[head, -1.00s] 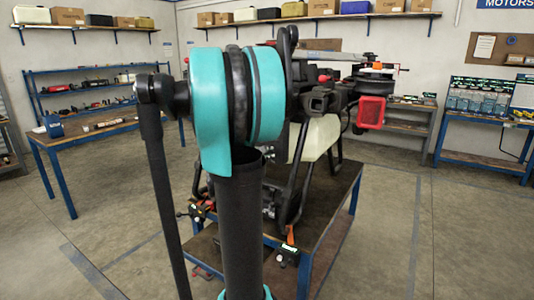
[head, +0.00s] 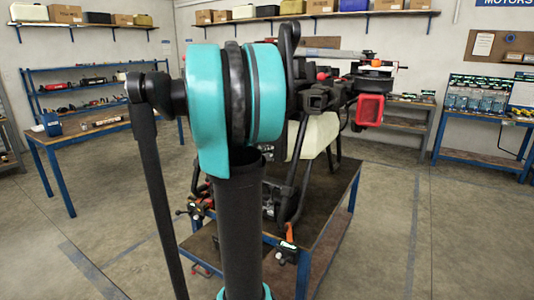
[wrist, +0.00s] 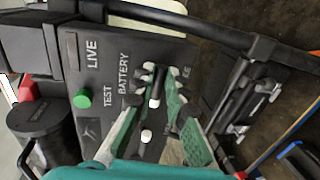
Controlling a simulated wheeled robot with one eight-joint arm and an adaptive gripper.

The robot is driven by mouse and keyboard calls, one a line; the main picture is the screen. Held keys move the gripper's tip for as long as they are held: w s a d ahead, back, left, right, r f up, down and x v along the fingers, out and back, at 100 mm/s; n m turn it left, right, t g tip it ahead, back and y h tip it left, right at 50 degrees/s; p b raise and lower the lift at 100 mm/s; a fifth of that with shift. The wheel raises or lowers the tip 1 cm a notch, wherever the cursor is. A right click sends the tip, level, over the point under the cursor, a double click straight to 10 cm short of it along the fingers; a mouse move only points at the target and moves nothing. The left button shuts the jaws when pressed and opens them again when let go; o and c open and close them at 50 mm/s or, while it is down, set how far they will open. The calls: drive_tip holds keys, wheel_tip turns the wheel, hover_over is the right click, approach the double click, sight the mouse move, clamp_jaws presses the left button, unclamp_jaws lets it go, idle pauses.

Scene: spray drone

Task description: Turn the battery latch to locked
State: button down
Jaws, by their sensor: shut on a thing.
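In the wrist view, a dark panel (wrist: 110,60) on the spray drone bears the white words LIVE, TEST and BATTERY, with another label partly covered by my fingers. The battery latch (wrist: 155,90), a black lever with a pale mark, is by the BATTERY label. My gripper (wrist: 161,84) is shut on it, green-padded fingers on either side. Its exact angle is hard to tell. In the head view, the drone (head: 315,135) stands on a bench; my arm hides the gripper and latch there.
A green knob (wrist: 82,101) sits beside the TEST label. Black frame tubes (wrist: 210,35) run close past the panel. The blue-framed bench (head: 325,225) carries the drone, with clamps at its edge. Open floor (head: 430,235) lies to the right.

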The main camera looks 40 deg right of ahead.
drive_tip(key=c, duration=1.5)
unclamp_jaws()
drive_tip(key=shift+c, duration=0.2)
drive_tip(key=v, duration=1.2)
drive_tip(key=s+a+f+m+y, duration=0.1)
drive_tip(key=s+a+f+y, duration=0.1)
drive_tip(key=a+f+y, duration=0.3)
drive_tip(key=s+a+f+m+g, duration=0.1)
drive_tip(key=s+a+f, duration=0.15)
drive_tip(key=f, duration=0.45)
drive_tip(key=s+a+f+m+y, duration=0.1)
drive_tip(key=s+a+f+y, duration=0.2)
drive_tip(key=f, duration=0.4)
drive_tip(key=s+a+f+y, duration=0.2)
drive_tip(key=a+f+y, duration=0.1)
drive_tip(key=a, duration=0.4)
drive_tip(key=s+a+f+m+g+y, duration=0.1)
drive_tip(key=s+a+f+y, duration=0.1)
drive_tip(key=a, duration=0.6)
wheel_tip(320, 180, down, 3)
drive_tip(key=shift+s+a+r+y, duration=0.2)
drive_tip(key=shift+a+y, duration=0.1)
drive_tip(key=shift+y, duration=0.5)
